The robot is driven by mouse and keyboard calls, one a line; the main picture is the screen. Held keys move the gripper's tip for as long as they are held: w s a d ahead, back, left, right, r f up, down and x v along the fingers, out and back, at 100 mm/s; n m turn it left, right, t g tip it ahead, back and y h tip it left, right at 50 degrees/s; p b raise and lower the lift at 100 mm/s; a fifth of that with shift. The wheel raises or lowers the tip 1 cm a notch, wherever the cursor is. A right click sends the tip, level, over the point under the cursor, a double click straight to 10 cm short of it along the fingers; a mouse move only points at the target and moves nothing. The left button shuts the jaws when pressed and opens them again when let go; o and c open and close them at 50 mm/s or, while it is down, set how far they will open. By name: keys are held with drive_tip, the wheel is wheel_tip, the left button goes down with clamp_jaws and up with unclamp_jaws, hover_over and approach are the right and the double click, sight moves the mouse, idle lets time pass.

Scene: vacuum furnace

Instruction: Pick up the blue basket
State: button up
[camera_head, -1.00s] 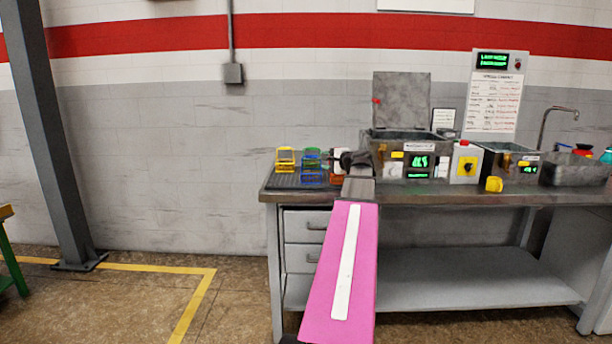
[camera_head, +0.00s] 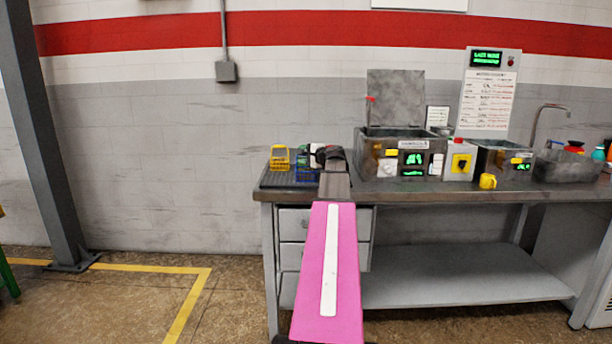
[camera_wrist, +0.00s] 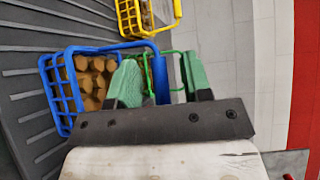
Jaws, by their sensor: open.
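The blue basket (camera_wrist: 62,98) sits on a dark ribbed mat in the wrist view, with brown lumps inside. In the head view the blue basket (camera_head: 305,174) is partly hidden behind my gripper (camera_head: 326,154), at the left end of the bench.
A yellow basket (camera_wrist: 133,18) stands close by on the mat (camera_wrist: 28,82). A green basket's wire frame (camera_wrist: 176,60) shows just behind my fingers.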

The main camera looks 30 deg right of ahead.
drive_tip(key=shift+w+a, duration=0.1)
drive_tip(key=shift+w, duration=0.2)
clamp_jaws()
drive_tip(key=shift+s, duration=0.1)
idle(1.1)
